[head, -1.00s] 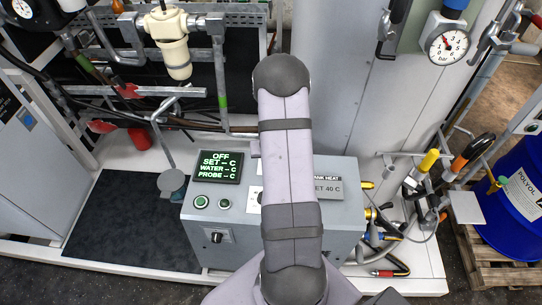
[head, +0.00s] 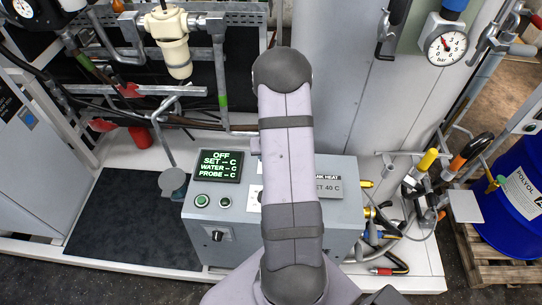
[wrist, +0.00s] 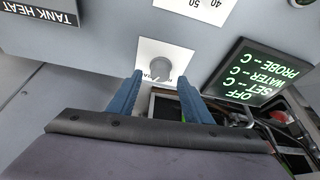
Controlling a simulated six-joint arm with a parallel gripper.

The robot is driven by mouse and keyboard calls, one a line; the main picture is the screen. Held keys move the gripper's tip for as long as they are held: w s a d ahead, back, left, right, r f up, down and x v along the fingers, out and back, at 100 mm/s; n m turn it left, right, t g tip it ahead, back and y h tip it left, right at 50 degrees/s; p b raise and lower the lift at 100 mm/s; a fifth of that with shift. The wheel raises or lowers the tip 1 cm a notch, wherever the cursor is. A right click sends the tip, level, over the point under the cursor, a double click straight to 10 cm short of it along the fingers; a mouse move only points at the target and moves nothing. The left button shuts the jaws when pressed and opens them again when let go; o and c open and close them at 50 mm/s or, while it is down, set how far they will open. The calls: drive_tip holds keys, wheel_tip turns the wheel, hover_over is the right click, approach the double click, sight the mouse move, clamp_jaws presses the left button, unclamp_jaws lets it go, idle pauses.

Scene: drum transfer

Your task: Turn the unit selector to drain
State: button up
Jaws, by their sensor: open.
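In the wrist view a round grey knob (wrist: 161,77) sits on a white label plate (wrist: 178,51) on the grey control box; I take it to be the unit selector. Its lettering is partly covered and I cannot read its setting. My gripper (wrist: 160,79) is open, with its two blue fingers apart and pointing at the plate, one on each side of the knob as seen. I cannot tell whether they touch it. In the head view my arm hides the knob and the fingers. The display (head: 218,166) reads OFF, with SET, WATER and PROBE blank.
The control box (head: 340,235) also carries two green buttons (head: 202,200), a black rotary switch (head: 217,236) on its front and a TANK HEAT label (wrist: 43,11). Hoses and valves (head: 415,190) crowd its right. A blue drum (head: 520,210) stands far right. The dark mat (head: 115,215) is clear.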

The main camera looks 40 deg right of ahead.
drive_tip(key=p+v, duration=0.2)
drive_tip(key=v, duration=0.3)
drive_tip(key=shift+f, duration=0.1)
idle(0.4)
